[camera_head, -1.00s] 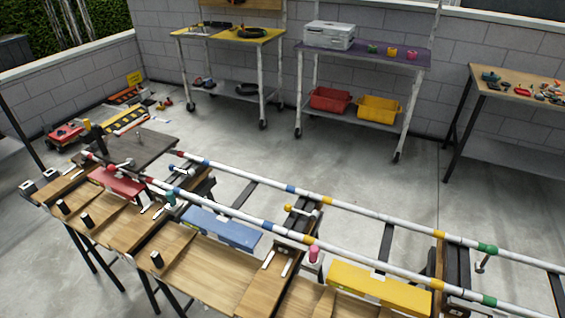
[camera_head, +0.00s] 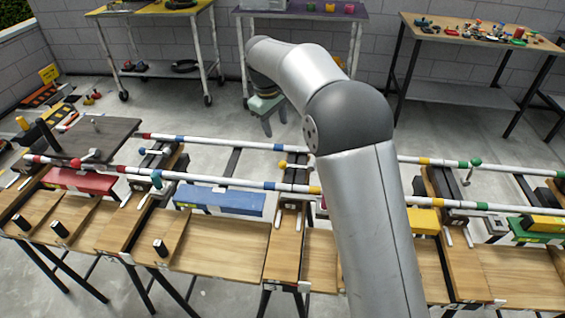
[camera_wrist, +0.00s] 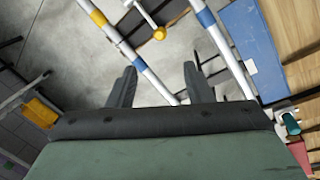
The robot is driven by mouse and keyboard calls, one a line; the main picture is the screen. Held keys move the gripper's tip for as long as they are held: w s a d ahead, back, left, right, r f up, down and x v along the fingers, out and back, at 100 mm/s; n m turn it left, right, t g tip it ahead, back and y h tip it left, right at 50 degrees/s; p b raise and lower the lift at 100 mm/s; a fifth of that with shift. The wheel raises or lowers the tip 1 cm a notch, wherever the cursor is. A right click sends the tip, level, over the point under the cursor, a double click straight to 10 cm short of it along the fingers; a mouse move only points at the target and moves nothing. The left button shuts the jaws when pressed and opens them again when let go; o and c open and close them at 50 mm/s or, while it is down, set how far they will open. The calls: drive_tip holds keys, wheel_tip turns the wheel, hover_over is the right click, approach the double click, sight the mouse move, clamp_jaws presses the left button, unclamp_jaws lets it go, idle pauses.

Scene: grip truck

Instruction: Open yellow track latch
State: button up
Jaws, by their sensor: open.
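The yellow track latch is a yellow ball knob (camera_head: 283,163) on a pale handle, set between the two striped rails near the picture's middle in the head view. In the wrist view its yellow knob (camera_wrist: 159,33) shows at the top, beyond my fingertips, with the pale handle running up and left from it. My gripper (camera_head: 274,122) is above the far rail, behind and a little left of the knob. In the wrist view my gripper (camera_wrist: 159,71) has its two dark fingers spread apart, with nothing between them. It is not touching the latch.
The striped near rail (camera_head: 230,181) and far rail (camera_head: 225,143) run across the bench. A blue block (camera_head: 218,201) and a red block (camera_head: 80,181) lie along the near rail. A teal knob (camera_head: 156,178) stands left. A tool table (camera_head: 480,45) stands behind.

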sight(283, 162)
drive_tip(key=w+f, duration=0.1)
drive_tip(key=f, duration=0.4)
drive_tip(key=w+d+f, duration=0.1)
drive_tip(key=f, duration=1.1)
drive_tip(key=shift+w+d, duration=0.3)
drive_tip(key=shift+w, duration=0.1)
clamp_jaws()
